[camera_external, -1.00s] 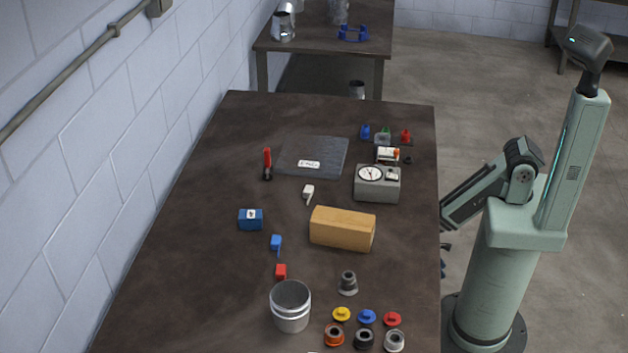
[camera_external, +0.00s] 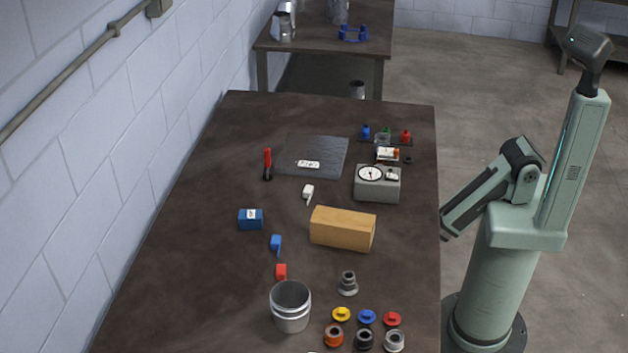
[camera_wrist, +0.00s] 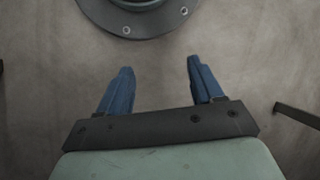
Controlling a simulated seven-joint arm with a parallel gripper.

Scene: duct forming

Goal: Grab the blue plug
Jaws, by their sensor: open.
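A small round blue plug (camera_external: 367,316) lies near the front right of the table, between a yellow plug (camera_external: 341,314) and a red plug (camera_external: 392,319). My gripper (camera_wrist: 159,68) shows in the wrist view with its two blue fingers apart and nothing between them. Bare floor lies under it. In the external view my arm hangs down beside the table's right edge, and the gripper is hidden there. The blue plug is not in the wrist view.
Orange, black and pale ring fittings (camera_external: 364,340) lie in front of the plugs. A grey fitting (camera_external: 348,284) stands behind them, a metal can (camera_external: 290,306) to the left. A wooden block (camera_external: 342,229) and a grey gauge box (camera_external: 377,184) stand farther back.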

